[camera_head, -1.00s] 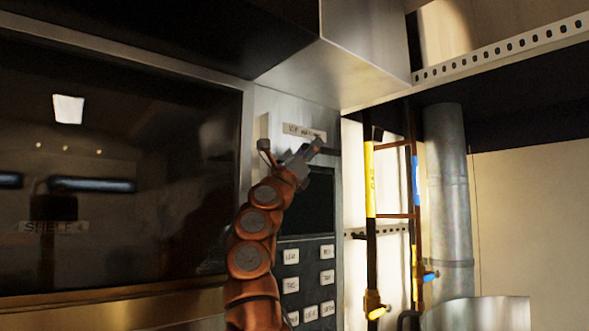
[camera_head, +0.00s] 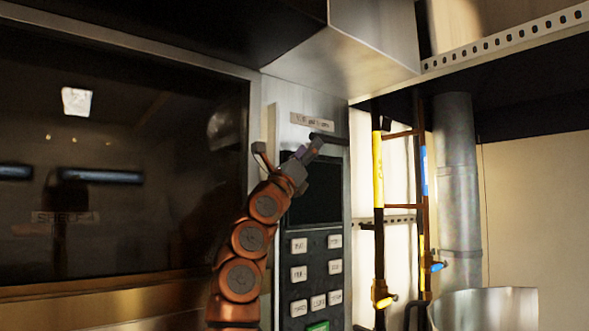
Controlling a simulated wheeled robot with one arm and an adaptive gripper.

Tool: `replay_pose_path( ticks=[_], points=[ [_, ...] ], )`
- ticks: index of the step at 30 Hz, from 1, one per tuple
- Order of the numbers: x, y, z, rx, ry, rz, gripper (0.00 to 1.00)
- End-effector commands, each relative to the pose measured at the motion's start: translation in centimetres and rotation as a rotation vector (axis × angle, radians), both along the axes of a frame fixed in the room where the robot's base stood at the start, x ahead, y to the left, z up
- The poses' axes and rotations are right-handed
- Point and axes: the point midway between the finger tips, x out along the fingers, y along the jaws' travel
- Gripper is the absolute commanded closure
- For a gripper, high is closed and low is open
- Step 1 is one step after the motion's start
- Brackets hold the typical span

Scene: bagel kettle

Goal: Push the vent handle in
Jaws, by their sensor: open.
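A dark bar (camera_head: 336,139), which looks like the vent handle, sticks out to the right just below a small label (camera_head: 312,122) at the top of the metal control panel. The label text is too blurred to read surely. My gripper (camera_head: 287,151) is in front of the panel's upper part, at the end of my orange arm. Its fingers are spread and nothing shows between them. The right finger's tip is at the bar's left end and overlaps it in the picture. I cannot tell whether they touch. The left finger stands apart, near the dark glass door's edge.
A dark screen (camera_head: 317,195) and several white buttons (camera_head: 299,245) are below the label. A large dark glass door (camera_head: 120,210) fills the left. A metal hood (camera_head: 375,55) overhangs above. Yellow-banded pipes (camera_head: 378,175) and a grey duct (camera_head: 456,180) stand at right.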

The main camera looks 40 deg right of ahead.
Motion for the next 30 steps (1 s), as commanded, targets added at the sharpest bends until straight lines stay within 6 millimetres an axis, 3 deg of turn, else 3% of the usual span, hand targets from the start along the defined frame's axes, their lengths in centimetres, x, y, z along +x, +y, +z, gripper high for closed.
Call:
replay_pose_path(
  ticks=[30],
  points=[
    [-1.2,4.6,-4.5,-0.001,0.001,-0.003,0.53]
  ],
)
